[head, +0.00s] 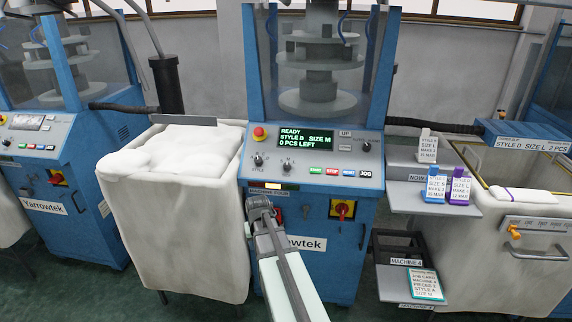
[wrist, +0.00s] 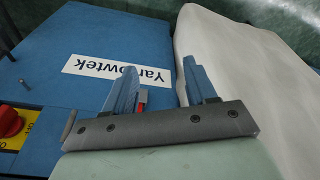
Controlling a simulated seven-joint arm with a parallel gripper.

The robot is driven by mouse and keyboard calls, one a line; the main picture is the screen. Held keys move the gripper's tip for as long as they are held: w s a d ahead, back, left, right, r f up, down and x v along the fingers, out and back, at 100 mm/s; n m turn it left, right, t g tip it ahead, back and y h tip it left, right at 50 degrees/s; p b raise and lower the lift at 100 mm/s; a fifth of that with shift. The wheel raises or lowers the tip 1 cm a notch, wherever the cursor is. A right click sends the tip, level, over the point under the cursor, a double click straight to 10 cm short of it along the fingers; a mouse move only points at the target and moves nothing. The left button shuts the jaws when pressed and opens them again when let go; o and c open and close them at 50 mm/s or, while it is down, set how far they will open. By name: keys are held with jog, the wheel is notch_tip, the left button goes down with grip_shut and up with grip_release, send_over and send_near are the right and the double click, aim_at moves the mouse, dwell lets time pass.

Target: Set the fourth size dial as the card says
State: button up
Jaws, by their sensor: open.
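The green display (head: 305,138) reads READY, STYLE B, SIZE M, 0 PCS LEFT. A green-edged job card (head: 426,283) lies on the low right shelf; it names machine 4, style B and apparently size M, in small print. My gripper (head: 262,204) is open and empty, in front of the machine below the panel. Its spread fingers (wrist: 160,75) show in the wrist view.
A red emergency button (head: 260,132) and several coloured buttons share the panel. A red-yellow switch (head: 342,209) is below. A white fabric bin (head: 175,220) stands left. Purple (head: 459,188) and blue (head: 434,188) cards stand on the right shelf. Air before the panel is clear.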

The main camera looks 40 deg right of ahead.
jog(key=w+d+r+m+t+h, duration=0.1)
jog(key=w+d+r, duration=0.25)
jog(key=r, duration=0.55)
jog(key=w+d+r+t+h, duration=0.1)
jog(key=w+d+r, duration=0.3)
jog(key=r, duration=0.6)
notch_tip(320, 180, up, 15)
jog(key=m+g, duration=0.2)
send_over(287, 164)
jog(key=s+a, duration=0.3)
jog(key=a, duration=0.2)
jog(key=shift+h, duration=0.4)
jog(key=x, duration=1.3)
jog(key=shift+w+f, duration=0.2)
jog(key=shift+f, duration=0.15)
jog(key=shift+c, duration=0.4)
grip_shut()
